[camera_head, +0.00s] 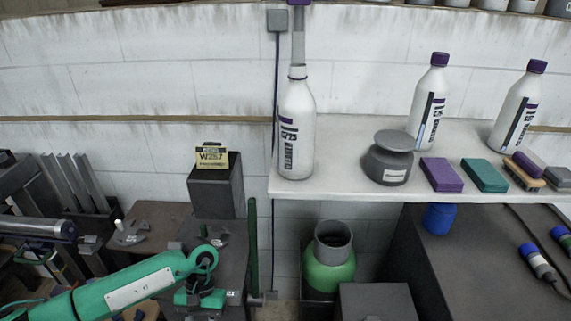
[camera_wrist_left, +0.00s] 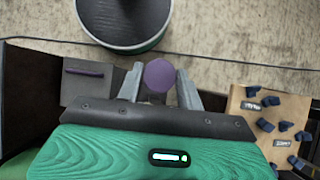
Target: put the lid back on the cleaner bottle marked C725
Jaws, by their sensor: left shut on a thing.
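The white bottle (camera_head: 297,135) stands upright near the left end of the white shelf, with its neck uncovered and a purple ring around it. Its label appears to carry the C725 mark, but the print is small. My left gripper (camera_wrist_left: 161,88) is shut on a round purple lid (camera_wrist_left: 159,75) in the left wrist view. In the head view my green left arm comes in low at the left, well below and left of the bottle; the lid cannot be made out there. My right gripper is in neither view.
Two purple-capped bottles (camera_head: 430,105) (camera_head: 515,108) stand farther right on the shelf (camera_head: 340,185). A grey lidded jar (camera_head: 389,160) stands right of the open bottle. Purple and teal blocks lie beyond it. A dark box with a yellow W257 sign (camera_head: 212,158) stands left of the shelf.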

